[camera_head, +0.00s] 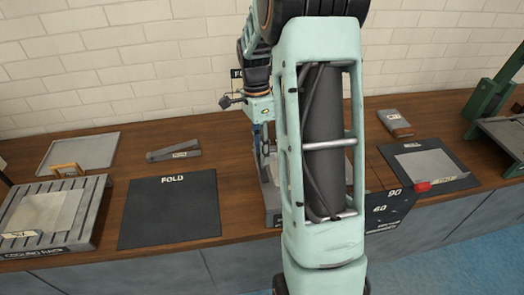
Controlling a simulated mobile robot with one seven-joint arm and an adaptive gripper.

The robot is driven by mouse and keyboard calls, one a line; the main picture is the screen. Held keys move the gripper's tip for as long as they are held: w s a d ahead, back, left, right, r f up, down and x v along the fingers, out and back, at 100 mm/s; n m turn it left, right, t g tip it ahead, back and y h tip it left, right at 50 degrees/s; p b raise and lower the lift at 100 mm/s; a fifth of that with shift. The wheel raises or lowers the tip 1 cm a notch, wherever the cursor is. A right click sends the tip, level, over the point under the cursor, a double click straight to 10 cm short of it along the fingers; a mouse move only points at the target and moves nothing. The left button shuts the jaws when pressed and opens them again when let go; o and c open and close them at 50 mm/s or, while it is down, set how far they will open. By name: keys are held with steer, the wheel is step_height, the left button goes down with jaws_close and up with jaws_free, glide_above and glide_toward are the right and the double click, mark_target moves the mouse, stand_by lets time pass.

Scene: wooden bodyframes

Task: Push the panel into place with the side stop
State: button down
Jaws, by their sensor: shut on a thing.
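My gripper (260,137) points down behind my own upright arm link, over a grey station (271,217) in the middle of the bench. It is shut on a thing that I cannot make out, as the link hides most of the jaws. Another pale sheet (43,212) lies on the cooling rack (92,205) at the left. I cannot tell which piece is the side stop; it may be hidden behind my arm.
A bare dark FOLD mat (169,219) lies left of the middle. A grey tray (78,151) and a flat grey tool (173,151) lie behind it. A dark plate marked 90 and 60 (386,212) stands at the bench's front. A green machine (488,110) stands far right.

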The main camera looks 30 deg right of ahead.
steer(key=d, duration=0.1)
steer(key=s+d, duration=0.1)
steer(key=d, duration=0.1)
steer(key=shift+d, duration=0.3)
steer(key=c, duration=1.7)
jaws_free()
steer(key=shift+d, duration=0.1)
steer(key=shift+o, duration=0.2)
steer(key=shift+r, duration=0.1)
steer(key=shift+w+r, duration=0.1)
steer(key=shift+r, duration=0.2)
step_height(320, 180, up, 11)
steer(key=w, duration=0.2)
